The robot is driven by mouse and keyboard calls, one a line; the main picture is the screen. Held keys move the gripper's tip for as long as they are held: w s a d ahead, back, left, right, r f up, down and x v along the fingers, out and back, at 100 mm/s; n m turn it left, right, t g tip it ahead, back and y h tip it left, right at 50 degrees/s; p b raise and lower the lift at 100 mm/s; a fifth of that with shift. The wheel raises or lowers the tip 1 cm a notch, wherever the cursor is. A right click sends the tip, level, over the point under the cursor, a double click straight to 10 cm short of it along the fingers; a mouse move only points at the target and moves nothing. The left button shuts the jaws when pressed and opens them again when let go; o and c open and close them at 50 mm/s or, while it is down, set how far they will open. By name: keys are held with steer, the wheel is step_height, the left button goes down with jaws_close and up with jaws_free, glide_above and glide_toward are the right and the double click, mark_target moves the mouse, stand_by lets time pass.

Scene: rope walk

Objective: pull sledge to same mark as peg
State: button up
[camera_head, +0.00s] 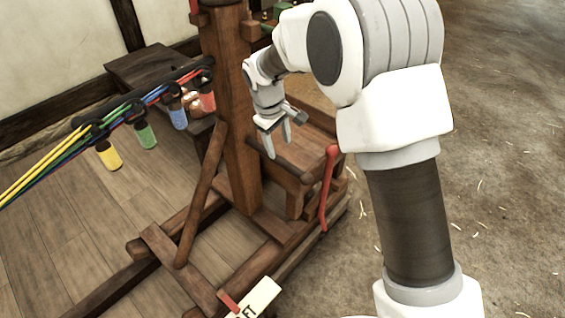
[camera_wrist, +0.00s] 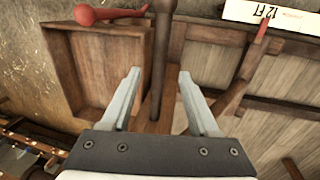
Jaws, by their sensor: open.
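The sledge (camera_head: 243,110) is a brown wooden frame with a tall post, standing on plank flooring. A dark round bar (camera_head: 294,166) crosses its right side by an open box; the bar also shows in the wrist view (camera_wrist: 163,45). My gripper (camera_head: 277,140) is open in front of the post, near the bar. In the wrist view the bar runs between the spread fingers (camera_wrist: 158,88); I cannot tell if it touches them. A red pointer (camera_head: 228,302) at the frame's lower end lies beside a white mark board (camera_wrist: 290,18) reading "12 FT". I cannot identify a separate peg.
Yellow, green, blue and red strands (camera_head: 75,150) run from the left to the post, with coloured bobbins (camera_head: 147,136) hanging below. A red curved handle (camera_head: 328,190) sticks out right of the bar. A dark bench (camera_head: 150,70) stands behind. Dirt floor at right is open.

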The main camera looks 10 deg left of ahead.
mark_target(283, 161)
steer(key=f, duration=0.2)
steer(key=w+f+b, duration=0.1)
steer(key=f, duration=0.4)
steer(key=shift+w+d+f+b, duration=0.15)
steer(key=shift+d+b, duration=0.15)
steer(key=shift+d, duration=0.1)
jaws_close()
stand_by(0.9)
